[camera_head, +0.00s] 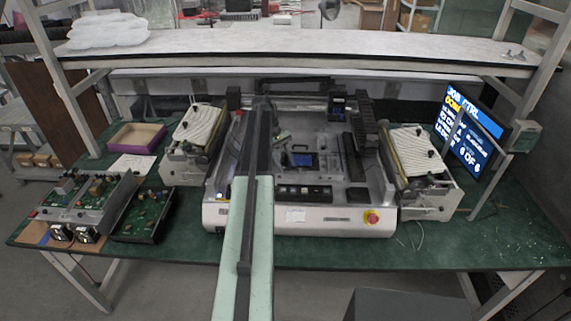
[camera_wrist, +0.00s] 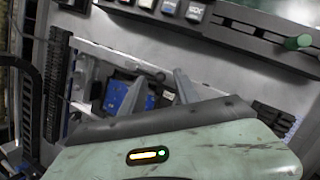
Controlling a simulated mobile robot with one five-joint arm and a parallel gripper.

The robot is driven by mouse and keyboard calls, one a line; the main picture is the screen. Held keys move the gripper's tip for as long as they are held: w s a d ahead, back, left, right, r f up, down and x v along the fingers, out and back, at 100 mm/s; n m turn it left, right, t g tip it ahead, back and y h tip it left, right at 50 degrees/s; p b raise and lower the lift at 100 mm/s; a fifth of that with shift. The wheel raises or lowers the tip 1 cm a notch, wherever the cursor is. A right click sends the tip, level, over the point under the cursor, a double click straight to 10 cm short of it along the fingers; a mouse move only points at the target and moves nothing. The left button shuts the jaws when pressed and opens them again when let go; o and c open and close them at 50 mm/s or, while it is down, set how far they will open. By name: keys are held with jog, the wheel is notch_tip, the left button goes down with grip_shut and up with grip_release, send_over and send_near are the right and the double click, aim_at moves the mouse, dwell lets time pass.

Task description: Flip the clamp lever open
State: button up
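A machine (camera_head: 312,215) with a white front panel stands mid-table. A blue-faced part (camera_head: 300,160) lies in its bed; a blue part (camera_wrist: 118,96) also shows in the wrist view. In that view, a dark bar with a green knob (camera_wrist: 299,42) runs at upper right; I cannot tell whether it is the clamp lever. No clamp lever can be made out clearly. My gripper (camera_wrist: 128,72) appears open, with grey fingers apart at either side of the blue part and nothing visibly held. In the head view my arm hides its tip and part of the machine.
Tilted-top units (camera_head: 196,128) (camera_head: 418,150) flank the machine. Open electronics boxes (camera_head: 85,203) and a purple-edged tray (camera_head: 135,138) are at left. A lit screen (camera_head: 470,128) stands at right. A shelf (camera_head: 300,57) spans the back. Green tabletop (camera_head: 500,235) is mostly clear at front right.

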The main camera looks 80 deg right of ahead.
jog(key=p+v, duration=0.6)
jog(key=v, duration=0.1)
jog(key=shift+r, duration=0.2)
